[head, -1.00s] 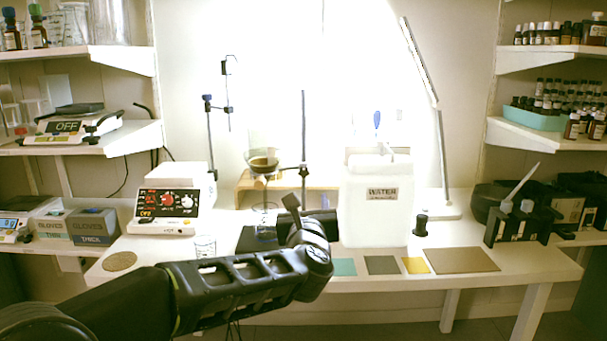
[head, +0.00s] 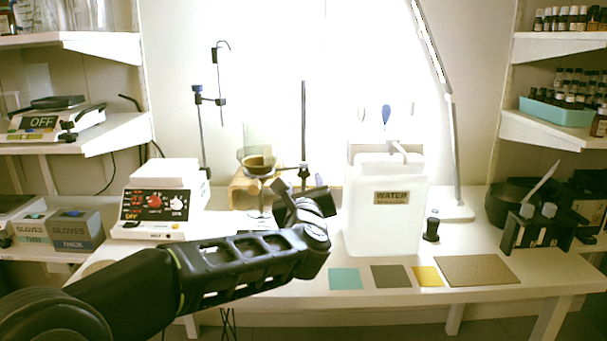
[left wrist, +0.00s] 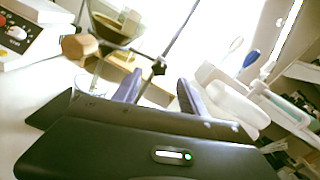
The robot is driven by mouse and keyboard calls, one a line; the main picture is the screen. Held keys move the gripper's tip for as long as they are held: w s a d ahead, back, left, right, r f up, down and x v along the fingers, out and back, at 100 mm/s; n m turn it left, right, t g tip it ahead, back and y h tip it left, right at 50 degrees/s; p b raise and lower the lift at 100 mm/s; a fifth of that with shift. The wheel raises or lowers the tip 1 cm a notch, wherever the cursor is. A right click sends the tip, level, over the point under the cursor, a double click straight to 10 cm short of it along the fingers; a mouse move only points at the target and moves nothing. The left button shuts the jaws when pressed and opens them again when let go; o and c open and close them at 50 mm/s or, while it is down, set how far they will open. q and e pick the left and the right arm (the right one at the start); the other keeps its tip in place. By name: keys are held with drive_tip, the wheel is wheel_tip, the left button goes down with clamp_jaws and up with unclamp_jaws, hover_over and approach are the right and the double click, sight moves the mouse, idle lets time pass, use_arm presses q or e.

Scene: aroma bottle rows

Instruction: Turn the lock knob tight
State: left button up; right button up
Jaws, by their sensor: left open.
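The lock knob (left wrist: 159,67) is a small black knob on the thin dark upright rod in the left wrist view. In the head view, a dark clamp on the rod (head: 303,172) shows just above my left gripper (head: 308,192). My left gripper is open and empty. Its two fingers also show in the left wrist view (left wrist: 158,88), pointing at the knob, which lies just beyond the tips and between them. I see no contact. A glass funnel with brown contents (head: 257,162) is held to the left of the rod. My right gripper is not in view.
A white water container (head: 385,225) stands close to the right of my left gripper. A control box with red dials (head: 155,205) stands to the left. Coloured mats (head: 478,270) lie along the table front. A wooden stand (head: 242,190) is behind the gripper.

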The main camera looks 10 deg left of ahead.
sight(303, 173)
use_arm(q)
drive_tip(key=x, duration=0.7)
drive_tip(key=shift+p, duration=0.35)
drive_tip(key=shift+s, duration=0.1)
drive_tip(key=shift+c, duration=0.3)
clamp_jaws()
